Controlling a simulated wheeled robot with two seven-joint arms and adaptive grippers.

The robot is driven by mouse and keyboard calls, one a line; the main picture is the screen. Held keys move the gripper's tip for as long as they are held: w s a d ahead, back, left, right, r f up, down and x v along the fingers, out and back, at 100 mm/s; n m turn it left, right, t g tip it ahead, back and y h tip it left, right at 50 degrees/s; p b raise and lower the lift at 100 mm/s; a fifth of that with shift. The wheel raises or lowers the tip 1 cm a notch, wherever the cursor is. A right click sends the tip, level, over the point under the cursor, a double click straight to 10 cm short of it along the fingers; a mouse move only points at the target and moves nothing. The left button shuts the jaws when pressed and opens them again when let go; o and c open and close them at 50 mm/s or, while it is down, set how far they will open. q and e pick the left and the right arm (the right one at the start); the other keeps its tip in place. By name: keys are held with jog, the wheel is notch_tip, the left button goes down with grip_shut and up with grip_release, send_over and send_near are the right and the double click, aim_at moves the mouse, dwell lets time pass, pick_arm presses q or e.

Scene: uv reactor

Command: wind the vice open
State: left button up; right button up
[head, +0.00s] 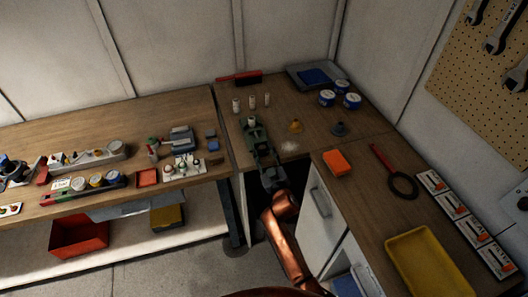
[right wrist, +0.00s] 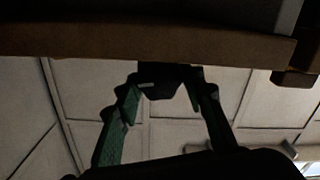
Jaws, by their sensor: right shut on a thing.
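The green vice (head: 254,134) is mounted at the front edge of the back wooden bench in the head view. A small pale piece shows at its jaws, too small to make out. My right gripper (head: 268,168) is at the vice's near end, at the bench edge, and is shut on the vice handle. In the right wrist view, the two fingers of my right gripper (right wrist: 163,100) stand either side of a dark block under the bench edge. The handle itself is mostly hidden by the gripper and deep shadow. My left gripper is not in view.
Small bottles (head: 252,101) and blue-labelled tins (head: 327,98) stand behind the vice. The bench edge (right wrist: 150,42) runs just above the fingers in the wrist view.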

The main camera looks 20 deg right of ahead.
jog(key=shift+n, duration=0.8)
jog(key=o, duration=1.2)
jog(key=s, duration=1.2)
jog(key=shift+d, duration=0.2)
jog(key=shift+f, duration=0.1)
jog(key=shift+c, duration=0.7)
